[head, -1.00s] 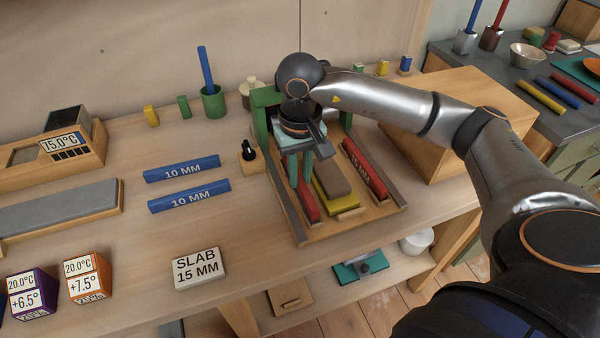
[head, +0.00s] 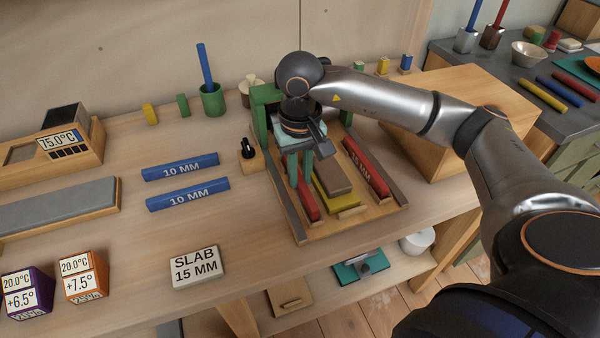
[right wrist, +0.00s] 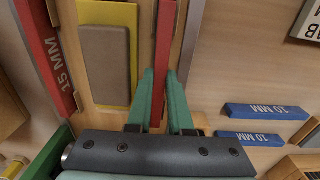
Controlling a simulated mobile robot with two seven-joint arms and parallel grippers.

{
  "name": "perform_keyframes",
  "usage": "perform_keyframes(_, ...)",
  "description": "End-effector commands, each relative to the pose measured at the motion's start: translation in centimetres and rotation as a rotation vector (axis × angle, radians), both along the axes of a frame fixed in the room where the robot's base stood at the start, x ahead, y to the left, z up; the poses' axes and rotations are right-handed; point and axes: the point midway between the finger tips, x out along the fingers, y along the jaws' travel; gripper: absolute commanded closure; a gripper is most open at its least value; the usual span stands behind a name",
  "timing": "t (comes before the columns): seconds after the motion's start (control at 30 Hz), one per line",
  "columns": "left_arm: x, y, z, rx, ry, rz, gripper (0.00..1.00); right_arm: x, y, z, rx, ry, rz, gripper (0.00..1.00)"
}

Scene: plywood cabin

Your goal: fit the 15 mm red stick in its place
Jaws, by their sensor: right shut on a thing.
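My right gripper (head: 301,178) points down into the wooden tray (head: 330,229). It is shut on a red stick (head: 309,206) at the tray's left side; the stick also shows between the green fingers in the right wrist view (right wrist: 166,40). The stick lies lengthwise along the left rail; whether it rests on the tray floor I cannot tell. A second red stick (head: 365,168), marked 15 MM, lies along the tray's right side and shows in the right wrist view (right wrist: 45,50). Between them lies a yellow plate (head: 341,204) with a brown slab (head: 333,178) on it. My left gripper is not in view.
Two blue 10 MM sticks (head: 180,167) lie left of the tray. A card (head: 195,267) reads SLAB 15 MM. A green frame (head: 263,100) stands at the tray's back. A black-knobbed block (head: 248,152) sits beside it. A wooden box (head: 440,150) stands right.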

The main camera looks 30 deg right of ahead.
Motion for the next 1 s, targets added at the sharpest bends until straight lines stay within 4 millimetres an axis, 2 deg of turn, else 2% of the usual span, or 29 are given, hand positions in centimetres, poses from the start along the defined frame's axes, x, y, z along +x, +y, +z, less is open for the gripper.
perform_keyframes(1.0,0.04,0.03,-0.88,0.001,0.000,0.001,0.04,-0.04,0.00,-0.57,0.000,0.001,0.000,1.00)
